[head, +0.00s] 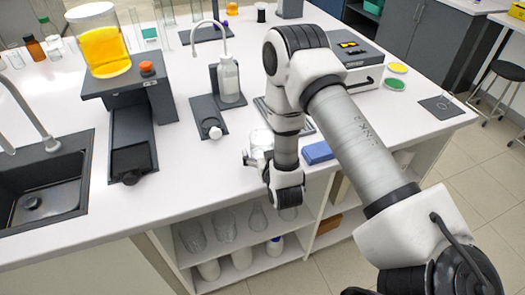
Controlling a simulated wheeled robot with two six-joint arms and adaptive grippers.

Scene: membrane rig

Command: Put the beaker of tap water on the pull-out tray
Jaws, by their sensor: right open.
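A clear glass beaker (260,139) stands near the front edge of the white bench, partly hidden by my right arm. My right gripper (254,160) is open right at the beaker, low over the bench edge. I cannot tell whether its fingers touch the glass. A dark tray (132,124) sticks out toward the front from under the dark stand (128,82), left of the gripper. A dark block shows at the tray's front end. My left gripper is not in view.
A large jar of orange liquid (104,50) stands on the stand. A wash bottle (229,79) and a dark plate (209,118) lie between tray and beaker. A sink (45,185) is at left, a blue block (318,153) at right. Glassware fills the shelves below.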

